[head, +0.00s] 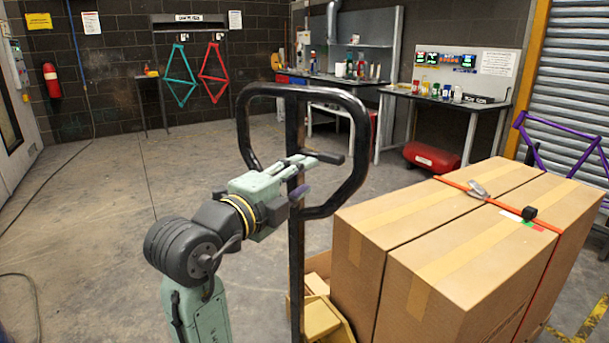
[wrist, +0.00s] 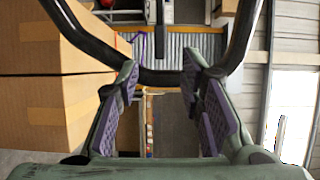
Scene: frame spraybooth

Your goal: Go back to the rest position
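My gripper (head: 303,177) is at the end of my green and grey arm, in front of the black loop handle (head: 243,128) of a pallet truck. In the wrist view my gripper (wrist: 162,105) shows two purple-padded fingers spread apart, with nothing held between them. The loop handle (wrist: 165,77) crosses beyond the fingertips there and rises on both sides. In the head view the fingers overlap the inside of the loop. I cannot tell whether they touch it.
Two large strapped cardboard boxes (head: 455,262) stand close at the right, with a tape-like black item (head: 529,213) on top. A purple bike frame (head: 560,150) is behind them. Workbenches (head: 445,100) line the back. The floor (head: 85,225) at left is mostly clear.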

